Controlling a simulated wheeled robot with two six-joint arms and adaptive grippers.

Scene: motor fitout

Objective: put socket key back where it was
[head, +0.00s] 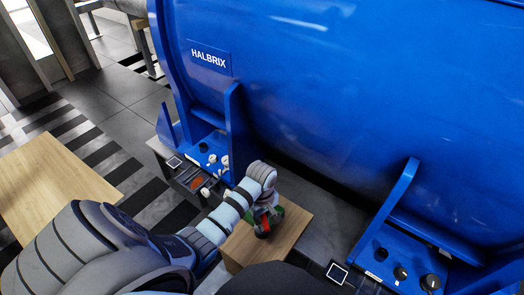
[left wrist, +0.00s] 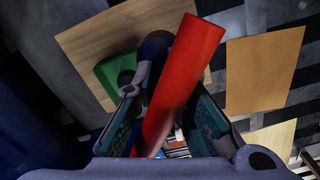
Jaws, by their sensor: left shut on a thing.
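My left gripper (head: 262,217) is over the small wooden table beside the blue motor. It is shut on a red cylindrical piece, which I take to be the handle of the socket key (left wrist: 182,75). In the left wrist view the red piece stands tilted between the fingers (left wrist: 165,110), with its wide end towards the top. Its other end is hidden low between the fingers. A green block (left wrist: 108,72) with a dark round opening lies on the wooden top next to the left finger. Only a little green shows by the gripper in the head view. My right gripper is not in view.
The big blue motor (head: 330,100) marked HALBRIX fills the back, with blue feet and bolts (head: 400,272). The small wooden table (head: 290,228) has bare room at right. Another wooden top (head: 50,185) is at left. Small parts (head: 197,182) lie near the motor's left foot.

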